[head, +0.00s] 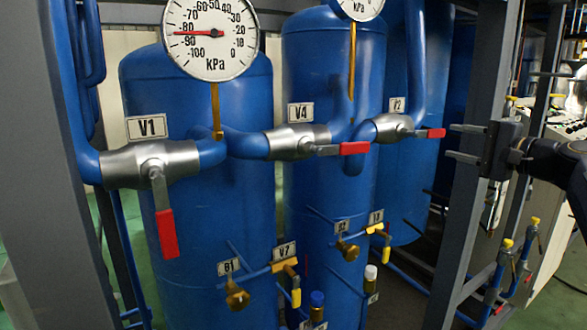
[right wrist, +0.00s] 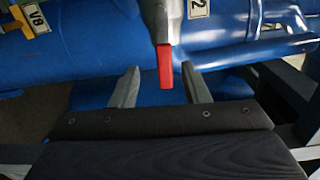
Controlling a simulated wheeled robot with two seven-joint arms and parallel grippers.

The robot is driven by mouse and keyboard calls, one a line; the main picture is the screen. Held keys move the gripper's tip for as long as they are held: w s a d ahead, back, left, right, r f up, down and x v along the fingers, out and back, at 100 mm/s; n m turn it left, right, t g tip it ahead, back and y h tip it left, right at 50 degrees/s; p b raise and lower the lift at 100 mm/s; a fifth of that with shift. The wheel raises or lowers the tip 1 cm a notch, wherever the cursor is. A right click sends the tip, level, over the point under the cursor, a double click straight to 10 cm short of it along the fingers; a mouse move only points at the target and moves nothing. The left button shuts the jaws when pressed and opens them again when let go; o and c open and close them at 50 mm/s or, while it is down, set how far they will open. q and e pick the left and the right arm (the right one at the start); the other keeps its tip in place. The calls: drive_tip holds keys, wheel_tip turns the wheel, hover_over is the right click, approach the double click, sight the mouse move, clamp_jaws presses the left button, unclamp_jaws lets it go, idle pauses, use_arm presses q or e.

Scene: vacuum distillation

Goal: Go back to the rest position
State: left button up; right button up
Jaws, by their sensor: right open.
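My right gripper (head: 452,141) is at the right in the head view, its two fingers parted and pointing left, with nothing held. Its fingertips are close to the red handle (head: 436,133) of valve V2 (head: 392,127). In the right wrist view the open fingers (right wrist: 160,70) show on either side of that red handle (right wrist: 164,62); I cannot tell whether the handle's tip lies between them or just beyond. My left gripper is not in view.
Valve V1 (head: 150,163) has its red handle hanging down. Valve V4 (head: 300,141) has its handle pointing right. Blue tanks (head: 200,90) stand behind. A pressure gauge (head: 210,35) reads near -80 kPa. A grey frame post (head: 480,190) stands by my right gripper.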

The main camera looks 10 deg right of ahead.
drive_tip(key=s+a+f+n+g+h, duration=0.1)
drive_tip(key=s+a+f+n+g, duration=0.2)
drive_tip(key=s+a+f, duration=0.4)
drive_tip(key=s+a+f+n+g, duration=0.25)
drive_tip(key=s+a+f, duration=0.35)
drive_tip(key=a, duration=0.4)
drive_tip(key=s+a+f+n+g+h, duration=0.1)
drive_tip(key=s+a+f+n+g, duration=0.1)
drive_tip(key=s+f, duration=0.7)
drive_tip(key=s+a+f+n+g+h, duration=0.1)
drive_tip(key=s+a+f+n+g, duration=0.2)
drive_tip(key=s+f, duration=0.7)
drive_tip(key=a+f+n, duration=0.2)
drive_tip(key=a+f, duration=0.1)
drive_tip(key=f, duration=0.1)
drive_tip(key=shift+s, duration=0.2)
drive_tip(key=shift+a, duration=0.1)
